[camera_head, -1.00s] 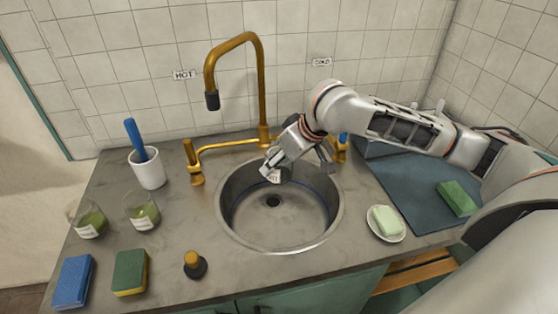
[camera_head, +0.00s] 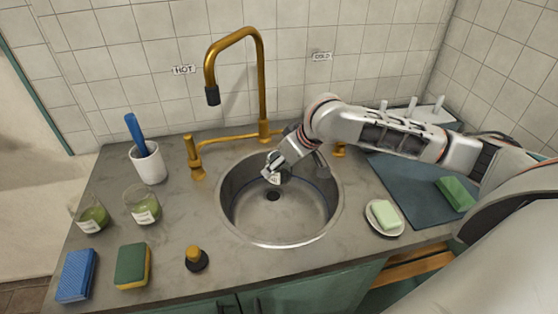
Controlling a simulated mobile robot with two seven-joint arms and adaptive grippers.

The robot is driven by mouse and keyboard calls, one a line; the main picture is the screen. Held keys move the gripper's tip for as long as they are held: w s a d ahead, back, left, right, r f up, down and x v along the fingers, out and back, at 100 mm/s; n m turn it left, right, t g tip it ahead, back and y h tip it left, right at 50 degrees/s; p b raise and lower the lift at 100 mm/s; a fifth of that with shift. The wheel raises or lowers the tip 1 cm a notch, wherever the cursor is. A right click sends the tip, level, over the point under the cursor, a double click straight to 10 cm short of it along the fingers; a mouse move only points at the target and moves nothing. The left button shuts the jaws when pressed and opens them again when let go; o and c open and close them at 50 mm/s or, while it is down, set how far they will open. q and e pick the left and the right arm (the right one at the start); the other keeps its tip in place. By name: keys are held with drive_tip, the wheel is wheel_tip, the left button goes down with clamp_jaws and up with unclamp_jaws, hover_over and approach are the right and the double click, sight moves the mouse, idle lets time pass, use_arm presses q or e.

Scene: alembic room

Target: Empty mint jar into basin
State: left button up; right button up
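The round metal basin (camera_head: 318,215) is sunk in the counter, its drain visible. My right gripper (camera_head: 273,172) hangs over the back left part of the basin. It appears shut on a small jar with a white label (camera_head: 274,180), mostly hidden by the fingers. The jar looks tilted; its contents and the label's full text cannot be read. Two glass jars with green contents and white labels, one at left (camera_head: 91,214) and one nearer the basin (camera_head: 143,205), stand on the counter. My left gripper is not in view.
A brass faucet (camera_head: 262,85) arches behind the basin. A soap dish (camera_head: 385,226) and dark mat (camera_head: 400,190) lie right.

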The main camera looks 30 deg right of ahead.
drive_tip(key=shift+w+f, duration=0.1)
drive_tip(key=shift+f, duration=0.05)
idle(0.4)
drive_tip(key=shift+f+t, duration=0.15)
drive_tip(key=shift+t, duration=0.25)
drive_tip(key=shift+n+t+h+b, duration=0.3)
drive_tip(key=shift+t+h+b, duration=0.35)
drive_tip(key=shift+t, duration=0.25)
drive_tip(key=shift+t, duration=0.3)
